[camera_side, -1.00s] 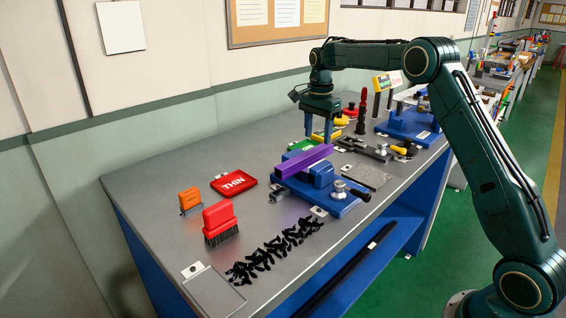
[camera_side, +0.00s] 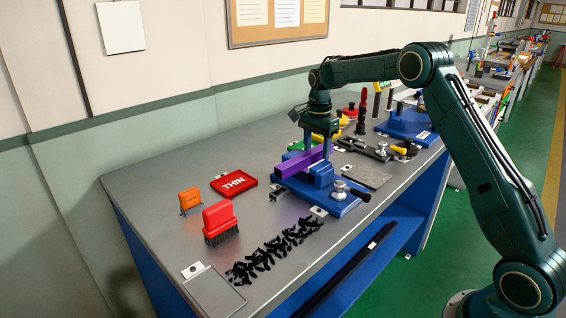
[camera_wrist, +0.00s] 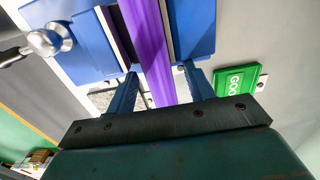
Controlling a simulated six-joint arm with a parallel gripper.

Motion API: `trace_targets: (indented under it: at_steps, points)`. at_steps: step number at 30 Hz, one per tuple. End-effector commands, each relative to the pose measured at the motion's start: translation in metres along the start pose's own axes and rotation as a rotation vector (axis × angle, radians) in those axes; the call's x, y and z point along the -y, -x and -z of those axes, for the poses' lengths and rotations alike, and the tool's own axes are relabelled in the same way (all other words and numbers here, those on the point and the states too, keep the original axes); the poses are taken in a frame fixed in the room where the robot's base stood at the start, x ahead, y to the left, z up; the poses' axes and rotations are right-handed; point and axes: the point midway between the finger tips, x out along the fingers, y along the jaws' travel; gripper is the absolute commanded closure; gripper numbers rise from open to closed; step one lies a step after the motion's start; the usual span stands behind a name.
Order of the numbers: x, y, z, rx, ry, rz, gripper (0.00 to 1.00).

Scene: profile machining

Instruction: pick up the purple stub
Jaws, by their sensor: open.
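The purple stub (camera_side: 297,163) is a long bar lying in the blue vise (camera_side: 322,182) on the bench. In the wrist view the purple stub (camera_wrist: 150,45) runs between the blue vise jaws and down between my fingers. My gripper (camera_side: 317,150) is lowered over the far end of the stub. In the wrist view my gripper (camera_wrist: 160,82) is open, with one finger on each side of the stub and a visible gap on both sides. The far end of the stub is partly hidden by my gripper.
A red THIN tray (camera_side: 233,184), an orange block (camera_side: 190,200) and a red brush (camera_side: 220,222) stand left of the vise. Black chips (camera_side: 270,255) lie in front. A green tray (camera_wrist: 238,80) is close beside my fingers. A second blue fixture (camera_side: 408,124) stands behind.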

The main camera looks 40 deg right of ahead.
Motion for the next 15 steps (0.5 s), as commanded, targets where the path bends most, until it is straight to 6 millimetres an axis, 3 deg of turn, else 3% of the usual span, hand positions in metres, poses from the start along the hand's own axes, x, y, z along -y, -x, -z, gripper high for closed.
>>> trace_targets:
  at_steps: [8,15]
  points:
    - [-0.0001,0.0003,0.0000,0.000,0.000,0.000,0.47]
    - [-0.0001,0.0004,0.0000,0.000,0.000,0.000,0.94]
